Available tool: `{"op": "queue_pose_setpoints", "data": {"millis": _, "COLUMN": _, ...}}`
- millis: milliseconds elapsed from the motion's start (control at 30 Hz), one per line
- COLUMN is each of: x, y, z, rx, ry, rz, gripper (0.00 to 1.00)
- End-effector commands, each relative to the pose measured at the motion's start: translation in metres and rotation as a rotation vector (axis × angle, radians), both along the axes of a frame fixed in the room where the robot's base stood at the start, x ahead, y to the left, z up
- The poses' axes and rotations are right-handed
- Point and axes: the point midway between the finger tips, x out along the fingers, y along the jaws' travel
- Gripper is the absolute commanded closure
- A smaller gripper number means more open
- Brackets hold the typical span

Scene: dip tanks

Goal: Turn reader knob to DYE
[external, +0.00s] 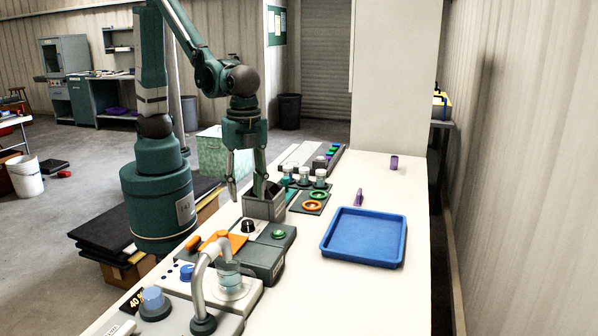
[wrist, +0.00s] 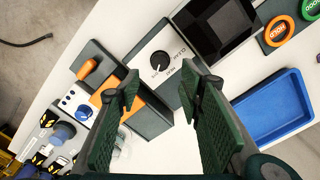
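The reader is a dark grey box (external: 262,262) near the middle of the bench. Its black knob (external: 248,227) also shows in the wrist view (wrist: 160,61), on a white dial plate with printed labels; the lettering is too small to read surely, and I cannot tell which label the knob's pale mark points at. My gripper (external: 246,188) is open and empty, pointing down, near the open grey bin behind the reader in the external view. In the wrist view, its fingers (wrist: 160,90) stand apart, with the knob seen just beyond the gap between them, not touched.
The open grey bin (external: 264,208) stands behind the reader. An orange handle (external: 215,238) and a curved grey pipe (external: 203,275) stand on the near side. A blue tray (external: 364,238) lies to the right. Capped jars (external: 304,176) stand farther back. Bench between reader and tray is clear.

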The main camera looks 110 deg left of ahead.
Motion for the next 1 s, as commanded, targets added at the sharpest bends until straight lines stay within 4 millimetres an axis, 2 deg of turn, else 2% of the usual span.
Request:
{"op": "queue_pose_setpoints", "data": {"millis": 100, "x": 0.000, "y": 0.001, "z": 0.013, "rx": 0.000, "ry": 0.000, "rz": 0.000, "gripper": 0.63}}
{"op": "queue_pose_setpoints", "data": {"millis": 300, "x": 0.000, "y": 0.001, "z": 0.026, "rx": 0.000, "ry": 0.000, "rz": 0.000, "gripper": 0.63}}
{"op": "queue_pose_setpoints", "data": {"millis": 1000, "x": 0.000, "y": 0.001, "z": 0.029, "rx": 0.000, "ry": 0.000, "rz": 0.000, "gripper": 0.63}}
